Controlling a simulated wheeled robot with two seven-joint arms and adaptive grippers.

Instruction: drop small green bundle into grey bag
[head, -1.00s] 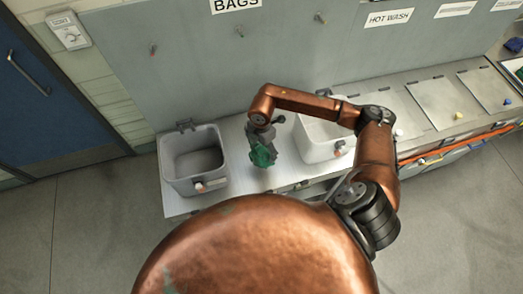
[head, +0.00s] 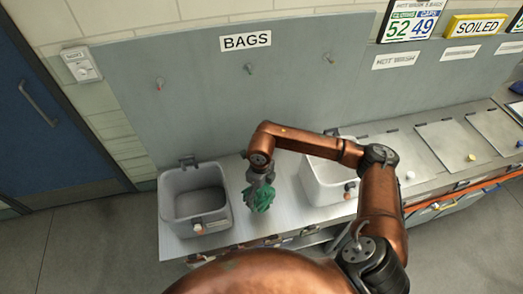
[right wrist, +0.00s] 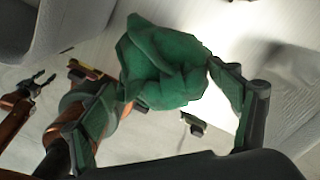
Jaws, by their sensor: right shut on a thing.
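The grey bag (head: 222,222) is an open-topped, box-shaped container at the left end of the metal bench in the head view. An orange-tipped toggle shows on its front. My right gripper (head: 262,182) is to the right of the grey bag, shut on the small green bundle (head: 260,197). In the right wrist view the crumpled green bundle (right wrist: 165,62) sits between the green-padded fingertips (right wrist: 168,88). The bundle is beside the bag, not over its opening. My left gripper (right wrist: 42,78) shows small at the left of the right wrist view; its jaw state is unclear.
A white bag (head: 318,190) stands right of my gripper, partly behind my right arm. A grey back panel (head: 205,100) with several pegs and a BAGS sign (head: 246,41) rises behind.

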